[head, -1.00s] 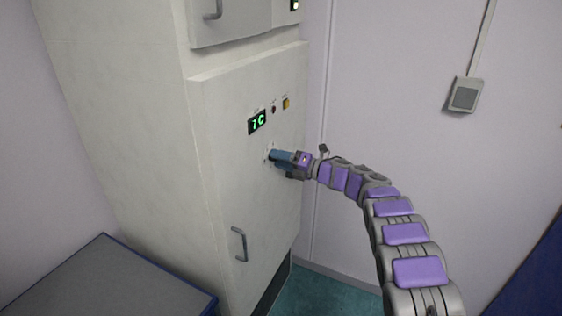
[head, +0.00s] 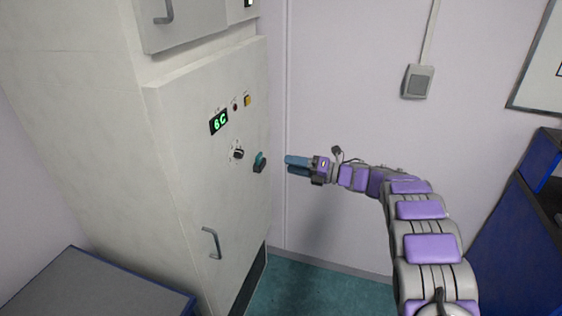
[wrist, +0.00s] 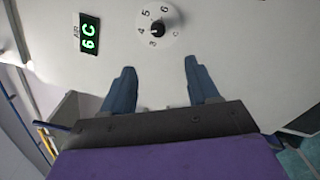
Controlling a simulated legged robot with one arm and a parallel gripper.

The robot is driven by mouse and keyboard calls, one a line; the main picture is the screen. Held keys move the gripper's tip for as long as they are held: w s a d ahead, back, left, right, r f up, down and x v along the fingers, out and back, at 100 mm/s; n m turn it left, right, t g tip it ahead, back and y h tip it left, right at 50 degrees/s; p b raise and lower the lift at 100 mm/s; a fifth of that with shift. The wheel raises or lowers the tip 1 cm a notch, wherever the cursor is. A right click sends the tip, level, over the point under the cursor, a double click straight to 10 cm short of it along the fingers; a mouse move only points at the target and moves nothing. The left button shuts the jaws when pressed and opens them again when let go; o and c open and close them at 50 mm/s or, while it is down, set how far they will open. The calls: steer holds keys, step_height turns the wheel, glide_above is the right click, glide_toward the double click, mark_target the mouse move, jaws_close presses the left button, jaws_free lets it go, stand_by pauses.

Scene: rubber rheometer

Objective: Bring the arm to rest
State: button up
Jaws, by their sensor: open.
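My gripper (head: 290,165) is at the end of my purple and grey arm, which reaches across from the right in the head view. Its two blue fingers are apart and empty, standing off the front of the grey-white cabinet (head: 200,190). In the wrist view the open fingers (wrist: 158,88) point toward the cabinet face, below a round numbered dial (wrist: 160,20). The dial's black knob (head: 237,154) is free of my gripper.
A teal and black switch (head: 260,162) sits on the cabinet right of the dial. A handle (head: 211,243) sticks out lower down. A dark-topped bench (head: 95,290) is at lower left, blue furniture (head: 510,235) at right. Green floor (head: 315,290) lies open between.

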steer(key=shift+s+d, duration=0.15)
steer(key=shift+d, duration=0.3)
steer(key=w+d+r+m+t+h, duration=0.6)
steer(key=d+r+m+t+h, duration=0.3)
steer(key=d+r+m+h, duration=0.4)
steer(key=s+d+m+g+h, duration=0.3)
steer(key=s+d+m+h, duration=0.5)
steer(key=s+m, duration=0.55)
steer(key=s+a+f+m+g, duration=0.1)
steer(key=s+f+m+g, duration=0.25)
steer(key=s, duration=0.55)
steer(key=s+a+f+m+g, duration=0.1)
steer(key=s+f+m+g, duration=0.2)
steer(key=s, duration=0.6)
steer(key=s+a+f+m+g+y, duration=0.1)
steer(key=s+a, duration=0.3)
steer(key=s, duration=0.6)
steer(key=s+a+f+m+g+y, duration=0.1)
steer(key=s+a+f+g, duration=0.3)
steer(key=s, duration=0.6)
steer(key=s+a+f+m+g+y, duration=0.2)
steer(key=s+a+f+m, duration=0.1)
steer(key=s, duration=0.7)
steer(key=shift+s+a, duration=0.4)
steer(key=shift+a, duration=0.5)
